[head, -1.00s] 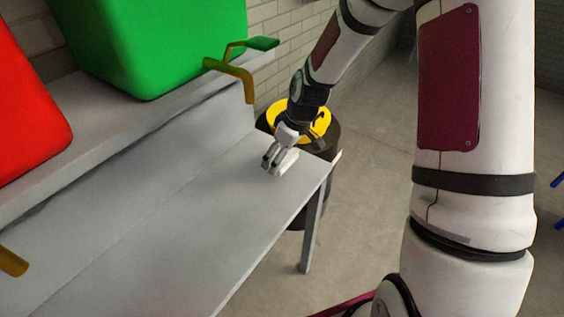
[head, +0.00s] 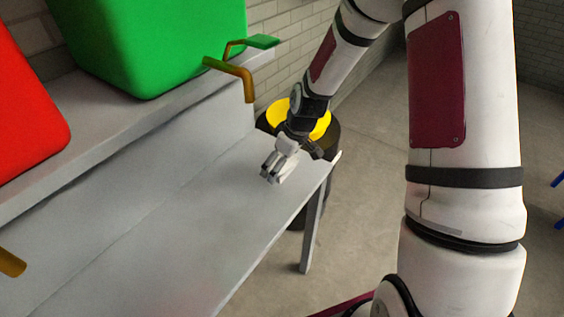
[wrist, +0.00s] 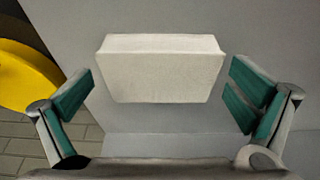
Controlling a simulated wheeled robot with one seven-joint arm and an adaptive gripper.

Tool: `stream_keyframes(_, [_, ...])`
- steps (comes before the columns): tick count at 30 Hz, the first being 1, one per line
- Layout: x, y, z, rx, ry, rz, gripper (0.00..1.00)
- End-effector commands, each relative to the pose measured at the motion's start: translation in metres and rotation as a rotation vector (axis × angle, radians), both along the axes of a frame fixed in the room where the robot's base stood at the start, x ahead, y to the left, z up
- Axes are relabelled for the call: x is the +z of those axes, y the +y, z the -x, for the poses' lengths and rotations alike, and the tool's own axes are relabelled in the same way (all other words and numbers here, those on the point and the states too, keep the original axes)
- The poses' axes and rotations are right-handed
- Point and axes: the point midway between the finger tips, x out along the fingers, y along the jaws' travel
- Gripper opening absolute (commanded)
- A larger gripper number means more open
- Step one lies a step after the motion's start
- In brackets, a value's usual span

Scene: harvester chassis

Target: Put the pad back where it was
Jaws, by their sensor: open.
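The pad (wrist: 160,75) is a pale, off-white block with slanted ends, seen in the wrist view against the grey bench top. My gripper (wrist: 164,84) is open, with one green-lined finger on each side of the pad. A narrow gap shows between the pad and each finger, and I cannot tell the height between them. In the head view my gripper (head: 272,170) points down close over the far right end of the grey bench (head: 200,225). There the pad is hard to tell apart from the pale fingers.
A green container (head: 160,45) with a brass tap (head: 235,75) and a red container (head: 25,110) stand on the raised ledge at the back. A black bin with a yellow top (head: 321,124) stands past the bench end. The near bench top is clear.

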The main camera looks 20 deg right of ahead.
Motion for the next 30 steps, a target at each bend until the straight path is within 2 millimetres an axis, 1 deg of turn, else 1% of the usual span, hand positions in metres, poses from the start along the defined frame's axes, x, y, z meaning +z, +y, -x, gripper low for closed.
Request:
stream_keyframes(4, [0.008,-0.001,0.0,-0.001,-0.003,0.0,1.0])
stream_keyframes(7, [0.021,-0.004,0.004,-0.002,-0.003,0.001,1.0])
stream_keyframes(15, [0.074,-0.014,0.017,-0.003,-0.004,0.001,1.0])
stream_keyframes(18, [0.091,-0.017,0.022,-0.003,-0.004,0.001,1.0])
stream_keyframes(21, [0.104,-0.019,0.025,-0.001,-0.002,0.002,1.0])
stream_keyframes(26, [0.116,-0.021,0.028,-0.001,-0.001,0.002,1.0])
stream_keyframes(28, [0.122,-0.02,0.032,-0.004,0.001,0.007,1.0])
stream_keyframes(30, [0.132,-0.019,0.038,-0.016,0.004,0.021,1.0])
